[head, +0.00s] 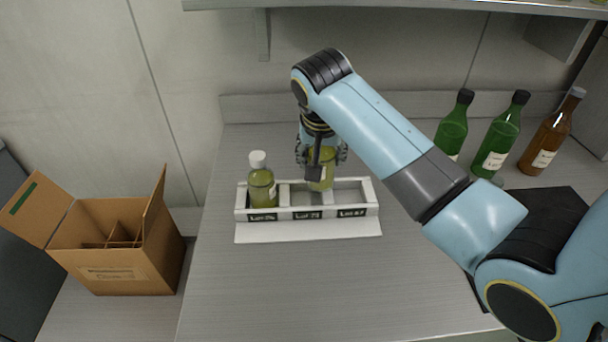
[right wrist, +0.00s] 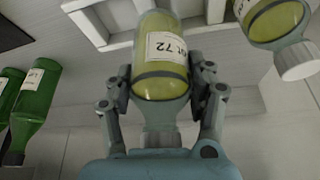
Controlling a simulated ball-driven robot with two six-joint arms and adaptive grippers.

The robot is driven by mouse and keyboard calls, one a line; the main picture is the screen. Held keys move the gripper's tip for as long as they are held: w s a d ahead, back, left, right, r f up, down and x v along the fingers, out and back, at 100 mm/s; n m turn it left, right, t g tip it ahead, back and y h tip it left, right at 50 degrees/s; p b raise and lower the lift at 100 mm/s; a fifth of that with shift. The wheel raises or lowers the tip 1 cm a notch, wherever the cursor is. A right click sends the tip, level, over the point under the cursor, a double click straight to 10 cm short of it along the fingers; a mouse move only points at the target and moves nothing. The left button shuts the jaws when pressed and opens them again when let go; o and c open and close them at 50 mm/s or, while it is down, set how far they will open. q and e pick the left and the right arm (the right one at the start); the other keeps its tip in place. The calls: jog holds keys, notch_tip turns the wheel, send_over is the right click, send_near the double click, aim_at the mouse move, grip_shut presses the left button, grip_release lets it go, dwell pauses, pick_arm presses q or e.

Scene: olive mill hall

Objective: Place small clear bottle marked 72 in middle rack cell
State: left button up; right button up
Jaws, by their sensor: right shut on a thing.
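The small clear bottle (head: 322,171) holds yellow-green liquid. In the right wrist view the bottle (right wrist: 162,62) has a white label ending in 72. My right gripper (head: 320,160) is shut around it; the fingers (right wrist: 160,85) press on both sides. The bottle is over the back of the white rack (head: 308,228), around the middle cell and its right divider. I cannot tell whether its base is inside the cell. The left cell holds a similar white-capped bottle (head: 262,182). The right cell (head: 349,193) is empty. My left gripper is not in view.
Two green bottles (head: 453,128) (head: 500,138) and a brown bottle (head: 548,135) stand at the back right. An open cardboard box (head: 125,270) with dividers is at the left. A shelf (head: 400,6) hangs above. The bench front is clear.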

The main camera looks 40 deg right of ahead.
jog(key=a+f, duration=0.1)
jog(key=w+f, duration=0.1)
jog(key=f, duration=0.1)
jog(key=a+f+p, duration=0.1)
jog(key=f, duration=0.1)
jog(key=shift+w+a+f, duration=0.1)
jog(key=shift+w+a, duration=0.2)
jog(key=shift+w, duration=0.1)
jog(key=shift+f, duration=0.35)
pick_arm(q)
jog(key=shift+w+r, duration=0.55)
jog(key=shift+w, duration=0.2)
pick_arm(e)
jog(key=shift+f, duration=0.1)
jog(key=o, duration=1.2)
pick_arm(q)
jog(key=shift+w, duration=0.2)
pick_arm(e)
jog(key=o, duration=0.3)
